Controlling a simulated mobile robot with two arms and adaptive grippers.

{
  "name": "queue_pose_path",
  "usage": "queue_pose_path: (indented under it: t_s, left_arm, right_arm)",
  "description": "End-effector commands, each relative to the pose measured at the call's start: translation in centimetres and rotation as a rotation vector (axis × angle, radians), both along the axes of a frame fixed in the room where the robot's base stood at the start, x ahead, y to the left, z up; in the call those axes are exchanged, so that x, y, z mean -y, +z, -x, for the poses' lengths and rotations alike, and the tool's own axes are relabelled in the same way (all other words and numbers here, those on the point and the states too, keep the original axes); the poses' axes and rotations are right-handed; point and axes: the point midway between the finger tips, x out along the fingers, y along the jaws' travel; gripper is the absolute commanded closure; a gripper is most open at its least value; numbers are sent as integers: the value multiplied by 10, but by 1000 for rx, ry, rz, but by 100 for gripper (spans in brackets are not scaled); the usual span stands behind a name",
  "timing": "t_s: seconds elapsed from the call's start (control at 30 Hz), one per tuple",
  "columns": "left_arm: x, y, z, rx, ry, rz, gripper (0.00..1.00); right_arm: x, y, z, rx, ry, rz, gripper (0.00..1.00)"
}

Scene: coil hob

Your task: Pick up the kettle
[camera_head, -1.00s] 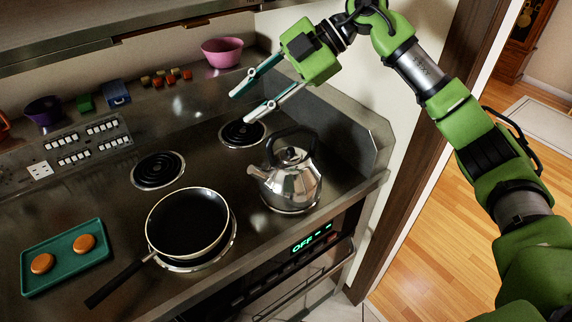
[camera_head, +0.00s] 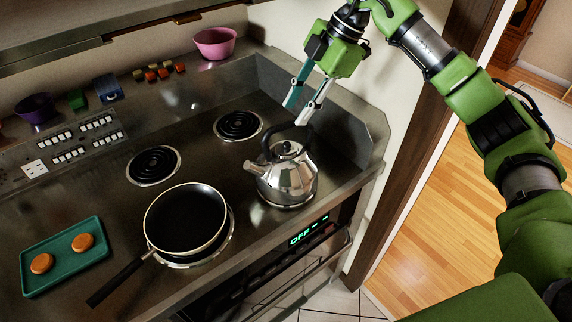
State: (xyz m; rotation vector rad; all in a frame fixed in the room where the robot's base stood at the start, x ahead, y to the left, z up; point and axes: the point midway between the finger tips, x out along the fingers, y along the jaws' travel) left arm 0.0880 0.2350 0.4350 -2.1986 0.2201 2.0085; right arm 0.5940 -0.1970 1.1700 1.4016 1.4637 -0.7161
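The kettle (camera_head: 287,180) is shiny metal with a dark arched handle and a spout pointing left. It stands upright at the front right of the hob. My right gripper (camera_head: 300,107) points down just above the kettle's handle, at its upper right. Its two fingers are apart, with nothing seen between them. One fingertip is close to the handle; I cannot tell whether it touches. My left gripper is not in view.
A black frying pan (camera_head: 186,220) sits on the front left coil, its handle toward the front. Two bare coils (camera_head: 238,125) lie behind. A teal tray (camera_head: 62,276) holds two orange-brown patties. A pink bowl (camera_head: 214,43) stands on the back ledge. A side panel (camera_head: 345,135) rises right of the kettle.

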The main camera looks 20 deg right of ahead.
Motion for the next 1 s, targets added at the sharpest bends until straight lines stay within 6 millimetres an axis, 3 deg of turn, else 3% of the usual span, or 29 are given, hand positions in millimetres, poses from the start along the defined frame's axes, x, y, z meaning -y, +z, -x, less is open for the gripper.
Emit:
queue_pose_path:
  t_s: [0.17,0.3,0.6,0.73,1.0]
  left_arm:
    - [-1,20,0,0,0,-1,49]
    - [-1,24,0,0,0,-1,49]
    - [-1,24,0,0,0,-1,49]
    - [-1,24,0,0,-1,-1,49]
    - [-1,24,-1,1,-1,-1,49]
  right_arm:
    - [-9,-21,-3,-6,2,0,69]
    - [-16,-38,-6,-2,2,0,69]
    - [-18,-45,-7,0,2,0,69]
    - [-18,-45,-7,0,1,0,100]
    - [-19,-42,-8,5,1,-4,100]
